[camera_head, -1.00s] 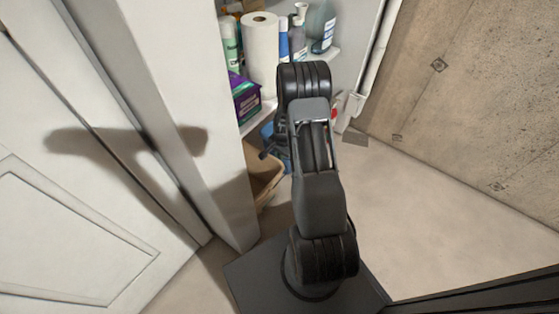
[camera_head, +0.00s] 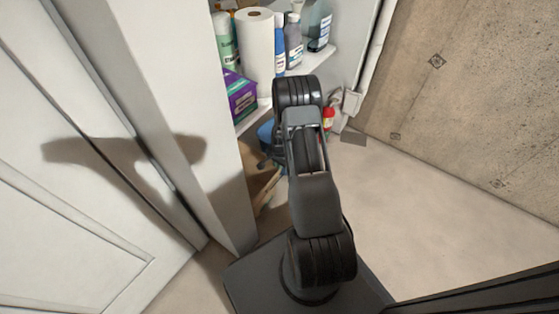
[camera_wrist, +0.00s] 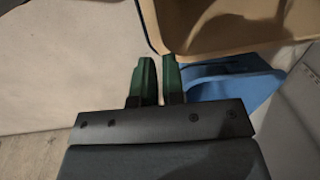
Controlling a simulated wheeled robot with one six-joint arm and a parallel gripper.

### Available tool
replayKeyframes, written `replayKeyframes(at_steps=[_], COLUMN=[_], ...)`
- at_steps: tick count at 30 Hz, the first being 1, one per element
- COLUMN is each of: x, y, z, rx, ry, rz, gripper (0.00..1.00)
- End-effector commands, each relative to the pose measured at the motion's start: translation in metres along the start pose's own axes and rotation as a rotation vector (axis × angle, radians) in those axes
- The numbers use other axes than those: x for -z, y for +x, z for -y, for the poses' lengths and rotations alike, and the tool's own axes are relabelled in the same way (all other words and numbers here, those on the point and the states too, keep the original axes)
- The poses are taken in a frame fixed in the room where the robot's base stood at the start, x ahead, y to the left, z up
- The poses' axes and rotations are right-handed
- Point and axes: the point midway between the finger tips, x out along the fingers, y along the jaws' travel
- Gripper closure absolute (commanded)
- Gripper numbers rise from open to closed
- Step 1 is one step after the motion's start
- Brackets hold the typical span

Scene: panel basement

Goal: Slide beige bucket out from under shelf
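The beige bucket (camera_wrist: 240,32) fills the top right of the wrist view, its inside showing. In the head view only a narrow, tilted-looking strip of the bucket (camera_head: 266,190) shows between the white door frame and my arm. My gripper (camera_wrist: 159,62) has two green fingers with a narrow gap between them. The lower left corner of the bucket's rim lies at the fingertips, and the fingers appear closed on its wall. My arm hides the gripper in the head view.
A blue container (camera_wrist: 232,85) lies close beside the bucket. The shelf (camera_head: 308,65) above holds a paper towel roll (camera_head: 256,45), bottles and a purple box (camera_head: 240,97). A white door frame (camera_head: 200,150) stands at left. A concrete wall (camera_head: 480,90) and clear floor (camera_head: 420,210) are at right.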

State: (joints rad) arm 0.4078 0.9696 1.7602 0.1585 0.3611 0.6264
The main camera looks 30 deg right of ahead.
Motion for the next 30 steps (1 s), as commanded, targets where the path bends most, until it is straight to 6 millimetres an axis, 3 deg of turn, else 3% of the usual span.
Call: replayKeyframes(at_steps=[3, 12, 19, 30], x=[-0.001, -0.001, 0.000, 0.000], y=[0.027, 0.068, 0.082, 0.084], z=[-0.001, 0.000, 0.000, 0.000], rx=[-0.001, -0.001, 0.000, 0.000], ry=[0.000, 0.000, 0.000, 0.000], rz=[0.002, 0.001, 0.000, 0.000], gripper=[0.90, 0.90, 0.90, 0.90])
